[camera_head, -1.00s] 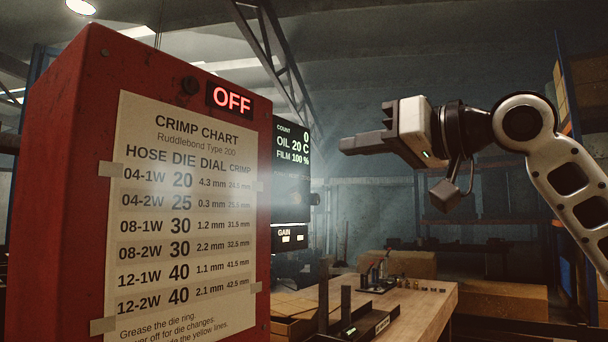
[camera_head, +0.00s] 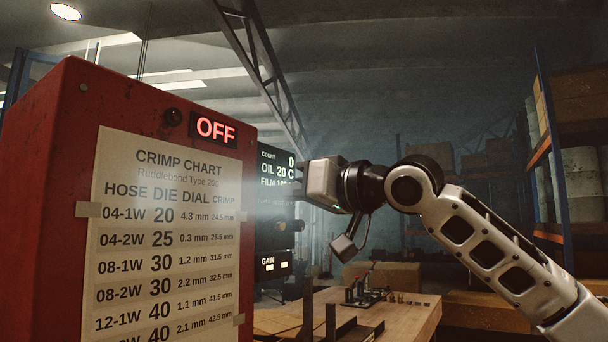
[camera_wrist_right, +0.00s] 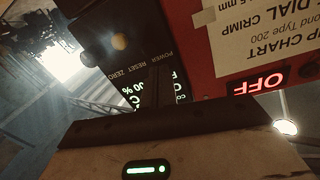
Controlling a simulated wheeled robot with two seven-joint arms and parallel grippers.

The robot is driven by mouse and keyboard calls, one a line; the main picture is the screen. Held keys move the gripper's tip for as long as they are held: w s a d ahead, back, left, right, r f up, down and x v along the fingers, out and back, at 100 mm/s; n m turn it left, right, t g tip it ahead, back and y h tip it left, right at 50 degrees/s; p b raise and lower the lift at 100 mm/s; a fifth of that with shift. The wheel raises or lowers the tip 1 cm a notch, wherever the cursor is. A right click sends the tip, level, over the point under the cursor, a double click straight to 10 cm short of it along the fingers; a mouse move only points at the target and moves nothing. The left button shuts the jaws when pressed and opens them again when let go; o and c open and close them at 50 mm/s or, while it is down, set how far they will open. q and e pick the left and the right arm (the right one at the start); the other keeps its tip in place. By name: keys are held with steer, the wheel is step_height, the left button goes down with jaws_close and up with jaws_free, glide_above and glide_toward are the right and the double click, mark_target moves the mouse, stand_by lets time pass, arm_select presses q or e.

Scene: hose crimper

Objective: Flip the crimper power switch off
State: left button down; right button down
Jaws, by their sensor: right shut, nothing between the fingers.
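The red crimper cabinet (camera_head: 60,150) fills the left of the head view, its lit sign (camera_head: 215,128) reading OFF. Beside it is a black control panel (camera_head: 272,215) with COUNT, OIL and FILM readouts. My right gripper (camera_wrist_right: 157,85) is shut and empty. In the wrist view its dark fingers point at the panel, close to the POWER label (camera_wrist_right: 161,57); RESET and ZERO labels lie beside it. I cannot make out the power switch, nor whether the fingertips touch the panel. In the head view the gripper's pale body (camera_head: 325,183) overlaps the panel's right edge. My left gripper is not identifiable.
A crimp chart (camera_head: 165,240) is taped to the cabinet. A dark knob (camera_wrist_right: 92,50) projects from the panel. Below, a wooden bench (camera_head: 410,315) holds small tools and a dark object with two upright posts (camera_head: 330,318). Shelving with boxes (camera_head: 580,110) stands right.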

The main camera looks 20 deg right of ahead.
steer(key=shift+s+d+f, duration=0.15)
steer(key=shift+s+f, duration=0.1)
steer(key=shift+f, duration=0.2)
steer(key=shift+s+d+f, duration=0.15)
steer(key=shift+s+f, duration=0.05)
steer(key=shift+f, duration=0.2)
arm_select(q)
steer(key=shift+w+r, duration=0.2)
steer(key=shift+w, duration=0.1)
arm_select(e)
steer(key=shift+a+f, duration=0.1)
steer(key=shift+f, duration=0.1)
arm_select(q)
steer(key=shift+s+d+f, duration=0.1)
steer(key=shift+d+f, duration=0.05)
arm_select(e)
steer(key=shift+s+f+b, duration=0.1)
steer(key=shift+f+b, duration=0.15)
steer(key=shift+b, duration=0.35)
arm_select(q)
steer(key=shift+d+f, duration=0.3)
steer(key=shift+f, duration=0.1)
arm_select(e)
steer(key=shift+t+y, duration=0.3)
arm_select(q)
steer(key=shift+d+b, duration=0.15)
steer(key=shift+b, duration=0.25)
